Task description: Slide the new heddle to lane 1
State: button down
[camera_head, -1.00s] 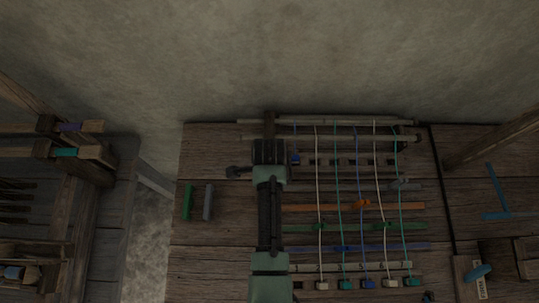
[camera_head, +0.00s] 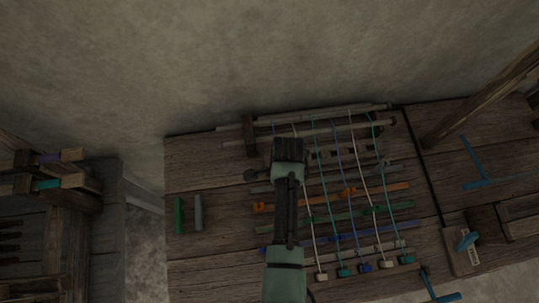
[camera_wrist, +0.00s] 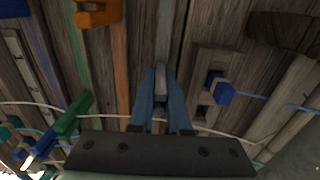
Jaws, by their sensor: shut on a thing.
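My gripper (camera_wrist: 160,72) has its blue fingers closed around a small grey piece (camera_wrist: 161,84), seemingly the heddle, on a grey bar (camera_wrist: 171,28) in the wrist view. In the head view my gripper (camera_head: 289,150) is over the left threads of the loom, its dark body hiding the fingertips and the held piece. White (camera_head: 360,160), blue and teal threads cross several coloured bars. An orange bar (camera_wrist: 120,70) and a green piece (camera_wrist: 74,117) lie left of the fingers in the wrist view. Lane numbers cannot be read.
A blue peg (camera_wrist: 225,94) with a blue thread sits in a wooden block right of the fingers. A green block (camera_head: 178,216) and a grey block (camera_head: 198,213) lie on the table's left. A blue T-shaped tool (camera_head: 476,165) lies at right. A wooden post (camera_head: 480,100) rises at right.

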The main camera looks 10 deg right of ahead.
jog(key=c, duration=0.9)
grip_release()
notch_tip(320, 180, up, 13)
